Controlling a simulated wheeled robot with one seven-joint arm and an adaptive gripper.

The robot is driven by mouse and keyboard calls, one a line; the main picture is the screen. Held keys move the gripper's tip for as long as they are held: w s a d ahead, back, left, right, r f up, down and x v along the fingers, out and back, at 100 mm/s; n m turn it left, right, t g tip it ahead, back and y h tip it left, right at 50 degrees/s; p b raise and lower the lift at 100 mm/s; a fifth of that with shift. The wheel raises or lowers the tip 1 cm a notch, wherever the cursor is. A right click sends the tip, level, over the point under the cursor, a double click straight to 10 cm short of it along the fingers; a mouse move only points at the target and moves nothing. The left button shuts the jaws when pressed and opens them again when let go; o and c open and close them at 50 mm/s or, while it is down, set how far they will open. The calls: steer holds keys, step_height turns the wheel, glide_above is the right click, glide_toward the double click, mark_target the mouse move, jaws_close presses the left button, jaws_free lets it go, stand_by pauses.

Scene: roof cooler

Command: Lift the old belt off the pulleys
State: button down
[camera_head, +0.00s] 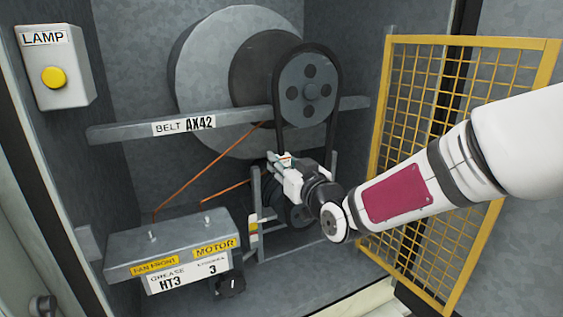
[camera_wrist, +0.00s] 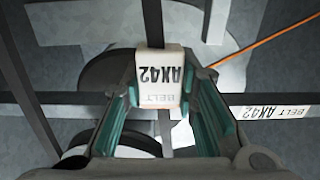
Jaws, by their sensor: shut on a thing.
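The old belt (camera_head: 277,105) is a dark loop around the large upper pulley (camera_head: 310,88). Its two strands run down toward the lower pulley (camera_head: 297,214), which is partly hidden behind my gripper and the bracket. My gripper (camera_head: 287,168) is at the belt's left strand, between the two pulleys. In the wrist view my gripper (camera_wrist: 165,112) is shut on the belt at a white tag (camera_wrist: 160,78) reading BELT AX42. The dark strand (camera_wrist: 152,22) runs up from that tag. Whether the belt still sits in the lower pulley's groove is hidden.
A yellow mesh guard (camera_head: 520,75) stands open at the right, close behind my arm. A grey crossbar (camera_head: 115,132) labelled BELT AX42 spans the cabinet. A motor box (camera_head: 125,247) with a black knob (camera_head: 231,287) is lower left; a lamp switch (camera_head: 54,77) is upper left.

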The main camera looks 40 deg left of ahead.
steer(key=shift+p+v, duration=0.5)
steer(key=shift+v, duration=1.45)
steer(key=shift+s+d, duration=0.1)
steer(key=shift+d, duration=0.05)
